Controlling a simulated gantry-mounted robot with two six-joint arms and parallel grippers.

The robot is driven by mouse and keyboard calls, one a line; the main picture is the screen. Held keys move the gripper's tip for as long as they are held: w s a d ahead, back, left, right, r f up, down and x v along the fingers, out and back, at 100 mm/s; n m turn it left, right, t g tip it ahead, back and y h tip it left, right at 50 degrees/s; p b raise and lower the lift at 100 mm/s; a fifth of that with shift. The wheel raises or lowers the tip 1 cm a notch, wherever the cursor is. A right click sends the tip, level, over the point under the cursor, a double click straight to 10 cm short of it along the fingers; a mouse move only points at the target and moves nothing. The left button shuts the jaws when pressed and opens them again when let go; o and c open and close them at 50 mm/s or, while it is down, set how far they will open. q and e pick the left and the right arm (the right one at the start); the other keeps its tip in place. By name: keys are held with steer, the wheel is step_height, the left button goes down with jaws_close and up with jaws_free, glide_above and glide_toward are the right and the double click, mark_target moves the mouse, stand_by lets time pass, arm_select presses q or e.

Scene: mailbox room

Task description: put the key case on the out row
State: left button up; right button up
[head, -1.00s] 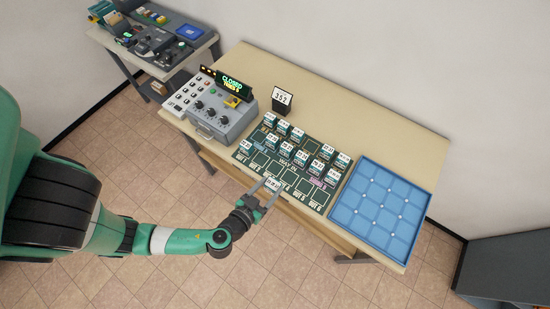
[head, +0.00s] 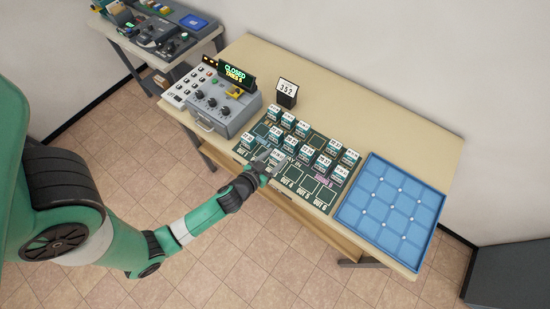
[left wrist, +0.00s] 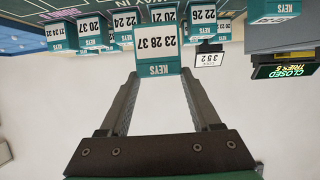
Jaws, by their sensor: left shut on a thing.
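My left gripper (head: 272,163) is shut on a white and teal key case (head: 278,155), near the front middle of the dark green board (head: 320,200). In the left wrist view this key case (left wrist: 155,48) reads 23 28 37 and sits at the tips of the gripper's fingers (left wrist: 160,90). The out row (head: 304,190) runs along the board's front edge; its right-hand squares, including OUT 4 to OUT 6, are empty. My gripper hides part of the row left of these. I cannot tell whether the held case touches the board. My right gripper is not in view.
Several other key cases (head: 322,160) stand on the board behind and to the right. A 352 sign (head: 287,90) stands behind them. A grey control box (head: 212,108) showing CLOSED is at the left, and a blue compartment tray (head: 390,212) at the right.

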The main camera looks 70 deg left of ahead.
mark_target(272, 163)
arm_select(q)
steer(key=a+f, duration=0.1)
steer(key=w+a+f, duration=0.1)
steer(key=f, duration=0.1)
steer(key=shift+a+f+b, duration=0.15)
steer(key=shift+f+b, duration=1.1)
steer(key=shift+f, duration=0.35)
steer(key=shift+w, duration=0.1)
steer(key=shift+f, duration=0.2)
steer(key=o, duration=1.4)
steer(key=shift+o, duration=0.2)
steer(key=shift+r, duration=0.15)
